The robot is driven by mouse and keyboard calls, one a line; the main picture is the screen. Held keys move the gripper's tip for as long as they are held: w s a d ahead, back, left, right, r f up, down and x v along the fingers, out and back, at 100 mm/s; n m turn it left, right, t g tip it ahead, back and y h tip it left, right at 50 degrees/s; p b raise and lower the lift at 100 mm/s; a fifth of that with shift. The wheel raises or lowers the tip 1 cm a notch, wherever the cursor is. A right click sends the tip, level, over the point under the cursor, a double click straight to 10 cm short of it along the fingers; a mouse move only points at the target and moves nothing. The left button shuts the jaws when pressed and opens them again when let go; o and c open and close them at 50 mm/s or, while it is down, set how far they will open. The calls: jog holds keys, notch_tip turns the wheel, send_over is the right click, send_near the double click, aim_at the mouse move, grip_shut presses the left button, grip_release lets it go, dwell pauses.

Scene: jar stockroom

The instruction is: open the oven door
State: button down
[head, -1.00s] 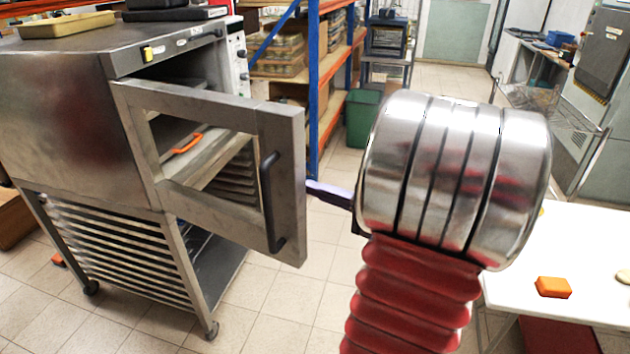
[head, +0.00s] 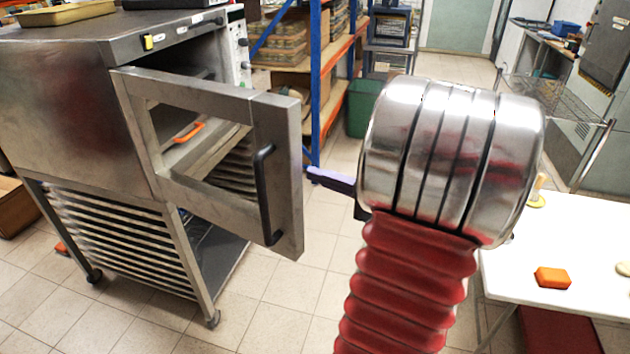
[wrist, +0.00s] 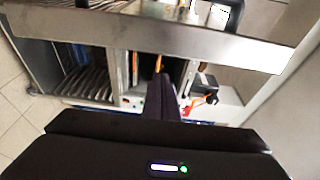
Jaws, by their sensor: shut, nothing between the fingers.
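The steel oven (head: 70,100) stands at the left in the head view. Its door (head: 280,180) is swung partly open, with a window opening and a black vertical handle (head: 265,195) on its outer face. My gripper (head: 312,172) is shut and empty. Its tip is at or close behind the door's free edge in the head view; I cannot tell whether it touches. In the wrist view, my gripper (wrist: 160,85) points toward the steel door edge (wrist: 150,35), which crosses the upper part of the picture. Part of the oven's inside is hidden by the door.
A tray rack (head: 120,240) on wheels is under the oven. Shelves (head: 330,60) and a green bin (head: 362,108) stand behind. A white table (head: 580,240) with an orange block (head: 553,277) is at the right. The tiled floor before the door is clear.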

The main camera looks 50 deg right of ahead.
jog(key=s, duration=0.9)
jog(key=shift+s, duration=0.4)
jog(key=shift+a, duration=0.15)
